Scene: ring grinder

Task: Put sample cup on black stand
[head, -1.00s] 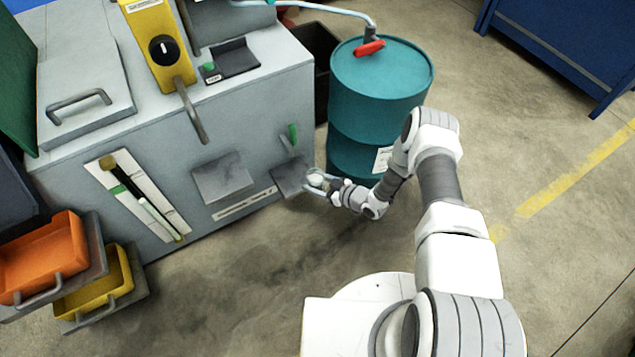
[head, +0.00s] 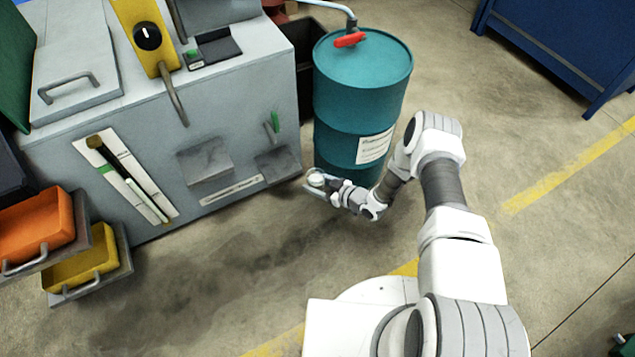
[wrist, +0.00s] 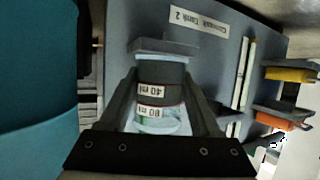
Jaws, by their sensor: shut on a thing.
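The sample cup (wrist: 160,100) is a clear cup with volume labels, and its contents look dark in one part and clear in another. My gripper (wrist: 160,105) is shut on it, one finger along each side. In the head view the cup (head: 317,180) shows as a small pale round shape at my gripper (head: 325,184), in front of the teal drum's lower left side. It is held in the air, apart from the dark shelf (head: 278,166) under the green-handled tap. A dark flat stand (head: 219,46) lies on top of the grey machine; I cannot tell whether it is the black stand.
The grey machine (head: 120,130) fills the left, with a grey ledge (head: 205,160) on its front. The teal drum (head: 362,95) stands right of it, close to my gripper. Orange (head: 38,222) and yellow (head: 80,268) trays jut out at lower left. Floor in front is clear.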

